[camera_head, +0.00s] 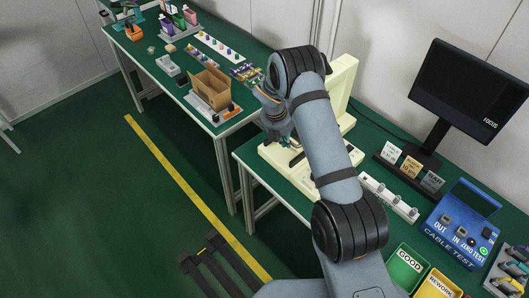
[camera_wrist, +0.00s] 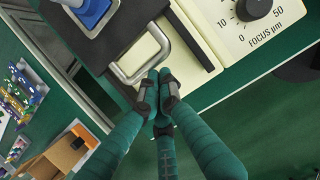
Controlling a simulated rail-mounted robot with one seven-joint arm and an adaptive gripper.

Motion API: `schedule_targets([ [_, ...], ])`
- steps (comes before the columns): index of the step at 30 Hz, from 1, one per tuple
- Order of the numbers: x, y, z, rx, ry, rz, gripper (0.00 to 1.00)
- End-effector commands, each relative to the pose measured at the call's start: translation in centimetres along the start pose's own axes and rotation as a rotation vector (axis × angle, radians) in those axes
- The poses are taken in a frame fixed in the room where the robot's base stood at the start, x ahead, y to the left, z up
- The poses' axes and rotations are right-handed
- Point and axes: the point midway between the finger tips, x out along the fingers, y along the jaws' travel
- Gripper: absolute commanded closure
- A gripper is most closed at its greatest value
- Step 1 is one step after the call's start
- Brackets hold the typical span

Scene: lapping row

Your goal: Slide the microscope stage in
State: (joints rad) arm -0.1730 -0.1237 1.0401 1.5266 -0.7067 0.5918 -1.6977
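The cream microscope (camera_head: 342,88) stands on the green bench, partly hidden behind my arm. In the wrist view its black stage (camera_wrist: 122,38) carries a silver U-shaped handle (camera_wrist: 150,64) and lies over the cream base (camera_wrist: 190,72). A blue piece (camera_wrist: 92,12) sits on the stage. My gripper (camera_wrist: 158,78) has its green fingers drawn together, tips at the outer side of the handle bar. I cannot tell whether they touch it. Nothing shows between the fingers. In the head view my gripper (camera_head: 284,138) is at the microscope's front, and the stage is mostly hidden.
A focus dial (camera_wrist: 254,8) is on the base beside the stage. A cardboard box (camera_head: 211,88) stands on the other bench, across a gap. A monitor (camera_head: 470,88), a blue cable tester (camera_head: 462,228) and a white rack (camera_head: 388,198) stand right of the microscope.

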Motion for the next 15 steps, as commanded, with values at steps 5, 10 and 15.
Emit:
schedule_targets([
  [5,-1.1,0.1,-1.9,-0.006,-0.001,0.001,1.00],
  [10,-3.9,0.2,-3.2,0.002,-0.004,0.007,1.00],
  [15,-7.8,0.1,-3.3,0.002,-0.002,0.005,1.00],
])
